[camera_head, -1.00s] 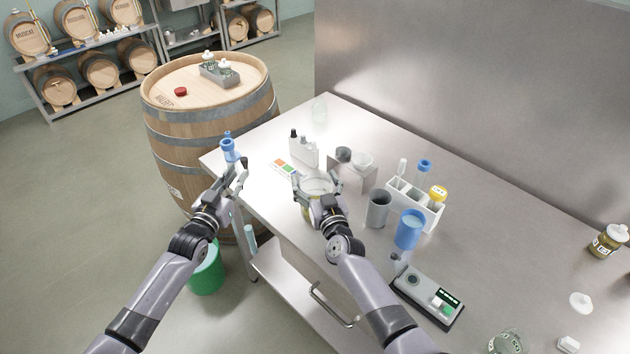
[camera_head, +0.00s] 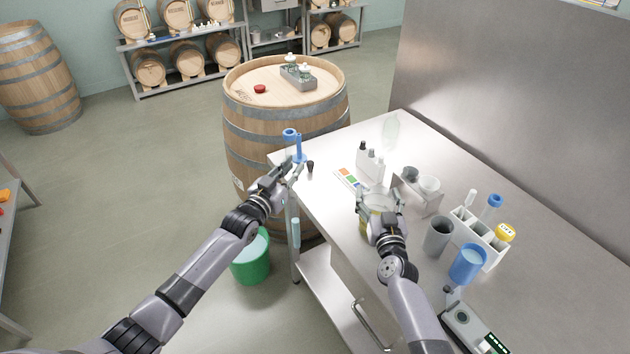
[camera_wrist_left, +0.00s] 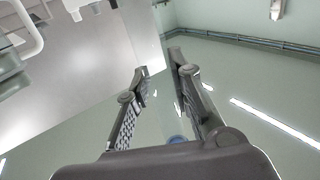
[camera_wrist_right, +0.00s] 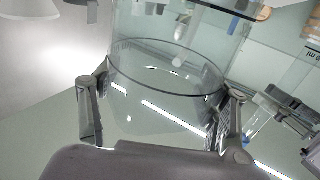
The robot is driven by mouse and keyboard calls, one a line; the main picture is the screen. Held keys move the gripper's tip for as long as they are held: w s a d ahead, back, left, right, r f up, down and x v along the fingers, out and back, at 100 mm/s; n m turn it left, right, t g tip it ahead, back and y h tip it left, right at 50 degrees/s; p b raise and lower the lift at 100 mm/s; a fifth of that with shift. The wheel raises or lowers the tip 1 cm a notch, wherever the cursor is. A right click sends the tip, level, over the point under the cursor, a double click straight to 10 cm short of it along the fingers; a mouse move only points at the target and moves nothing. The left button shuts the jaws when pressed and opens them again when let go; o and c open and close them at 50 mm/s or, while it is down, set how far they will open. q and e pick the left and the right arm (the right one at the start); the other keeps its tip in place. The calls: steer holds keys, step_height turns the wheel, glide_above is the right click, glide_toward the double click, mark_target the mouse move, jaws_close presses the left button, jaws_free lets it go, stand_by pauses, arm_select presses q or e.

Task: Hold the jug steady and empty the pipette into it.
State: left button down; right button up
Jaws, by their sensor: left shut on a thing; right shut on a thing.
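The glass jug (camera_head: 382,201) is upright over the steel table. My right gripper (camera_head: 379,212) is shut around its side, and the right wrist view shows the clear jug wall (camera_wrist_right: 170,65) between its fingers (camera_wrist_right: 160,115). My left gripper (camera_head: 290,175) is shut near the table's left corner, to the left of the jug and apart from it. A small dark bulb (camera_head: 310,166), seemingly the pipette's, shows at its fingertips. The pipette's thin body is hard to make out. The left wrist view shows the left fingers (camera_wrist_left: 160,80) with a narrow gap, and nothing clear between them.
A white bottle set (camera_head: 370,163), grey cup (camera_head: 438,237), blue cup (camera_head: 468,264) and tube rack (camera_head: 480,238) surround the jug. A barrel (camera_head: 285,115) stands behind the corner; a green bucket (camera_head: 250,262) is below.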

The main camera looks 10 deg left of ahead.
arm_select(q)
steer(key=w+a+r+n+y, duration=0.2)
steer(key=w+a+r+y, duration=0.15)
steer(key=a+r, duration=0.55)
steer(key=w+a+r+n+y, duration=0.1)
steer(key=w+a+r+y, duration=0.1)
steer(key=w+a+r, duration=0.5)
steer(key=s+d+r+m+g+h, duration=0.1)
steer(key=d+r+m+h, duration=0.25)
steer(key=d+r, duration=0.55)
steer(key=s+d+r+m+h, duration=0.2)
steer(key=d+r+h, duration=0.35)
steer(key=d, duration=0.65)
steer(key=s+d+r+m+g+h, duration=0.2)
steer(key=s+d, duration=0.2)
steer(key=d, duration=0.5)
steer(key=s+d+r+m+g+h, duration=0.2)
steer(key=s+d, duration=0.3)
steer(key=d, duration=0.4)
steer(key=shift+r+h, duration=0.5)
steer(key=shift+h, duration=0.15)
steer(key=shift+f, duration=1.7)
steer(key=shift+f, duration=0.25)
